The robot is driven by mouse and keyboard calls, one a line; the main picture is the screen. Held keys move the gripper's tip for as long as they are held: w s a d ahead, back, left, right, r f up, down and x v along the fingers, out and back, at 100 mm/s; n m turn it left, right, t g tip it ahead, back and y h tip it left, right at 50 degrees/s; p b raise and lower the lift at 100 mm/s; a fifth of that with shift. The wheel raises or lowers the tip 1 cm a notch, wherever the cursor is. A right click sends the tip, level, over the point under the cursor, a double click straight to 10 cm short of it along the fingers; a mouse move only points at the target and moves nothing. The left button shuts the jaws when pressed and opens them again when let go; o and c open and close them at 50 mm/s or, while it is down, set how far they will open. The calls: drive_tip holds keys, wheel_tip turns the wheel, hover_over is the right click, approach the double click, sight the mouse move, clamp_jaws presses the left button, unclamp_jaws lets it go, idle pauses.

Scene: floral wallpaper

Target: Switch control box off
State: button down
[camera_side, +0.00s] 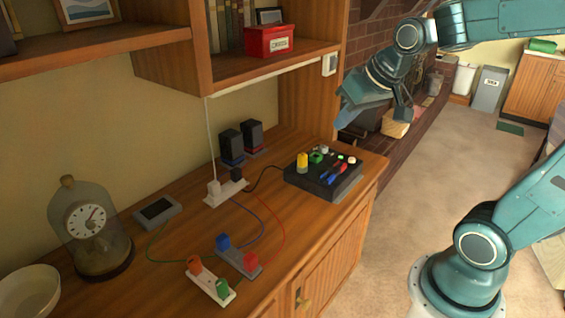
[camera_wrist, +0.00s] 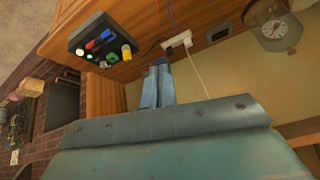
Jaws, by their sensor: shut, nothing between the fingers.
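The black control box (camera_side: 318,190) sits on the wooden counter near its right end. Its top carries a yellow knob (camera_side: 302,162), a green control (camera_side: 316,157), red and blue levers (camera_side: 338,172) and small light-coloured buttons. In the wrist view the box (camera_wrist: 79,44) shows at upper left with the same coloured controls. My gripper (camera_side: 343,122) is above and behind the box, apart from it. In the wrist view its two fingers (camera_wrist: 159,70) are together and empty. Whether the box is on or off is unclear.
A white power strip (camera_side: 218,197), cables and coloured plugs lie left of the box. Two black speakers (camera_side: 231,144) stand behind. A glass-domed clock (camera_side: 93,235) is at left. A shelf with a red box (camera_side: 268,42) overhangs the counter.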

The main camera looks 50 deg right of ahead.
drive_tip(key=w+d+f+m, duration=0.3)
drive_tip(key=w+d, duration=0.5)
drive_tip(key=d, duration=0.1)
drive_tip(key=m+t+h, duration=0.2)
drive_tip(key=m+h, duration=0.1)
drive_tip(key=m, duration=0.5)
hover_over(354, 160)
wheel_tip(354, 160, down, 16)
drive_tip(key=shift+f, duration=0.2)
drive_tip(key=shift+f, duration=0.15)
drive_tip(key=shift+f, duration=4.25)
